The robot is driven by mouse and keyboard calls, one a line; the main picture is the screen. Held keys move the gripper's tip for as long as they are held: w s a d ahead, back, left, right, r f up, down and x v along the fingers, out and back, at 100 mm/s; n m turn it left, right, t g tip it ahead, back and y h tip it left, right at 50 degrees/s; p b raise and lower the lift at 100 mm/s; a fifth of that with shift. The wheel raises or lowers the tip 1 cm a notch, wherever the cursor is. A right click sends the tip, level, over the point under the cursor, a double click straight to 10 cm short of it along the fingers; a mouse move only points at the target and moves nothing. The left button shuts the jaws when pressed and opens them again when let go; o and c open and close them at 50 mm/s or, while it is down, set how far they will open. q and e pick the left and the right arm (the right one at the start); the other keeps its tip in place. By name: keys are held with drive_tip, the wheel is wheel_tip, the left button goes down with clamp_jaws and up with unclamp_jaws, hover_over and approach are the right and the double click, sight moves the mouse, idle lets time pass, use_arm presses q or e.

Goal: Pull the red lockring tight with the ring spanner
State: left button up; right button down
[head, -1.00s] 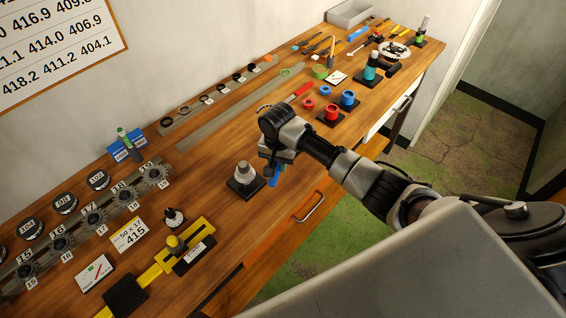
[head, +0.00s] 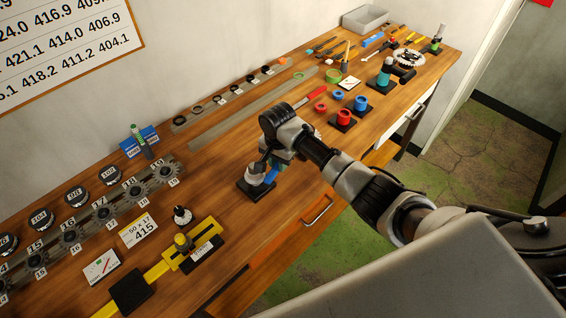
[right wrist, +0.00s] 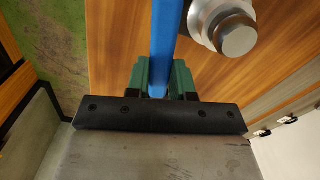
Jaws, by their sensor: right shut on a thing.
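My right gripper (head: 276,168) is low over the front of the bench, right beside a silver stepped post (head: 256,186) on a black base. Its green finger pads (right wrist: 164,80) are shut on a blue handle (right wrist: 166,40), which I take for the ring spanner. The spanner's far end is out of the right wrist view, and the gripper mostly covers it in the head view. The post shows just right of the handle (right wrist: 236,34). Red rings (head: 321,107) lie farther back, one on a black stand (head: 344,118); which is the lockring I cannot tell. My left gripper is out of view.
Blue rings (head: 361,102) stand beside the red ones. A row of sprockets (head: 102,216) and a yellow gauge (head: 160,271) lie to the left. A grey tray (head: 366,18) is at the far end. Bare wood lies between post and rail.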

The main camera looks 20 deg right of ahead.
drive_tip(key=shift+w+a+r, duration=0.1)
drive_tip(key=shift+w, duration=0.05)
drive_tip(key=shift+w+a+m, duration=0.3)
drive_tip(key=shift+w+m, duration=0.2)
drive_tip(key=shift+m, duration=0.1)
drive_tip(key=shift+s, duration=0.1)
drive_tip(key=shift+s+d+n, duration=0.25)
drive_tip(key=shift+s+n, duration=0.05)
drive_tip(key=shift+n, duration=0.1)
drive_tip(key=shift+r, duration=2.5)
